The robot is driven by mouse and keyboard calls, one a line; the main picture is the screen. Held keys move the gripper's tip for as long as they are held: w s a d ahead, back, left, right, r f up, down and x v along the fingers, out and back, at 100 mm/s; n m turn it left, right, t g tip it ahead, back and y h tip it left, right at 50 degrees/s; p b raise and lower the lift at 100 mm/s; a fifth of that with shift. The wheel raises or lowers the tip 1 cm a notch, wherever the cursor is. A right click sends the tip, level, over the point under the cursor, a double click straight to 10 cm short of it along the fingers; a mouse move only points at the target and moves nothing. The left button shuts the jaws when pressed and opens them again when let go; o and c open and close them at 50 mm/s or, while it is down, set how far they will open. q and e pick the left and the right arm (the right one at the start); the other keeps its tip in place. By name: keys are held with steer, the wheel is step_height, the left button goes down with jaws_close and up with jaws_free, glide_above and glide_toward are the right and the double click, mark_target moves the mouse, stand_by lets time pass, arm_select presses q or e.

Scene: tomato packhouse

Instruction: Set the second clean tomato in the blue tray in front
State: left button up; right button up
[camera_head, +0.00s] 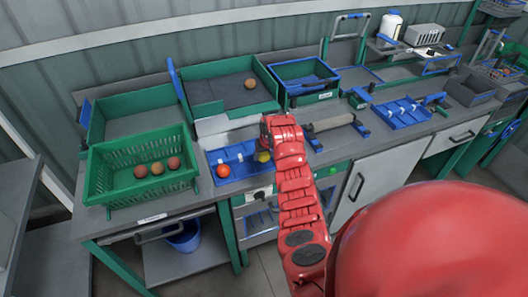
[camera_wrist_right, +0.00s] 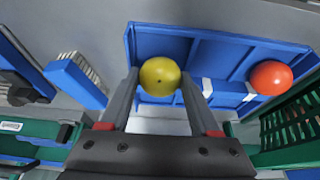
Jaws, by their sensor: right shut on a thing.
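The blue tray (camera_head: 241,173) lies on the bench in front, and it fills the top of the right wrist view (camera_wrist_right: 226,60). A red-orange tomato (camera_head: 223,170) sits in the tray's left part in the head view; it also shows in the right wrist view (camera_wrist_right: 271,78). My right gripper (camera_wrist_right: 160,84) is shut on a yellow tomato (camera_wrist_right: 160,76), over a compartment at the tray's other end. In the head view the yellow tomato (camera_head: 264,156) is partly hidden by my red arm. Whether it touches the tray floor I cannot tell. My left gripper is not in view.
A green basket (camera_head: 112,197) with several brownish tomatoes stands to the left. Behind are green-walled bins, one holding a single tomato (camera_head: 250,84). A roller brush (camera_head: 330,124) and another blue tray (camera_head: 402,113) lie to the right.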

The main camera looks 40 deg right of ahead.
steer(key=shift+f, duration=0.15)
stand_by(0.4)
stand_by(0.4)
steer(key=o, duration=1)
steer(key=c, duration=0.3)
steer(key=shift+c, duration=0.2)
steer(key=shift+r, duration=3.1)
